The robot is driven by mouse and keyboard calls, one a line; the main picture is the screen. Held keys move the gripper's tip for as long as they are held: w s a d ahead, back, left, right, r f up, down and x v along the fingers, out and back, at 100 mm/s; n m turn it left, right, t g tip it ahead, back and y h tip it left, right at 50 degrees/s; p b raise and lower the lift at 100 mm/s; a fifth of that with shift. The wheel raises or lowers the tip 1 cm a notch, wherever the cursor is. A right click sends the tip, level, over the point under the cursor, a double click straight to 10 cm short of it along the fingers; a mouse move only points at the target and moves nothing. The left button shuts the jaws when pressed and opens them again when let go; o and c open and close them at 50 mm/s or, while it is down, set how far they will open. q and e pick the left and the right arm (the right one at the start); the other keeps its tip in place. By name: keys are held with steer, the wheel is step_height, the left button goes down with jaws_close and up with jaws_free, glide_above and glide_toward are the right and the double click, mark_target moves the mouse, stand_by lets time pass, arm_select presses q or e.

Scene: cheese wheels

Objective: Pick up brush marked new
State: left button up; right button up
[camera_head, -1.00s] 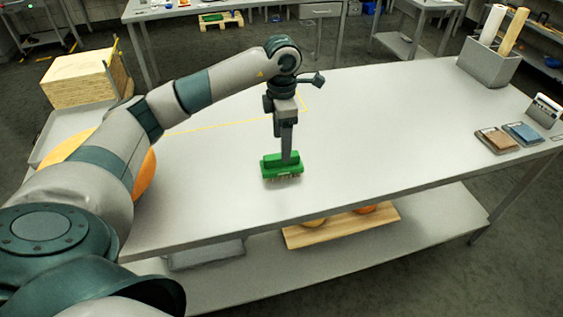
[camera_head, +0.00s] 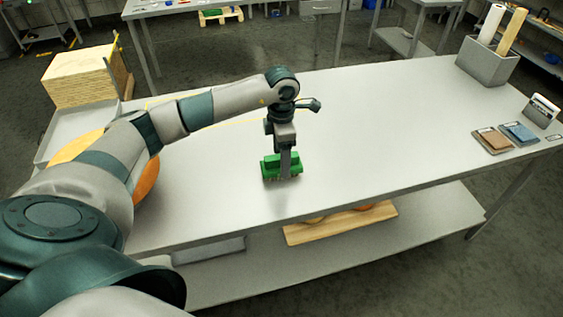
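A green brush (camera_head: 270,170) with its bristles down stands on the grey table (camera_head: 400,130) near the middle of the front part. No writing on it can be read. My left gripper (camera_head: 285,174) points straight down at the brush. One finger shows in front of the brush's near side; the other finger is hidden. I cannot tell whether the fingers press on the brush or stand slightly apart from it. My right gripper is not in view.
An orange cheese wheel (camera_head: 147,181) lies at the table's left, partly behind my arm. A wooden board (camera_head: 340,224) lies on the lower shelf. Mid-table is clear.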

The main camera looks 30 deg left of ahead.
arm_select(q)
steer(key=shift+f, duration=0.9)
steer(key=c, duration=1.3)
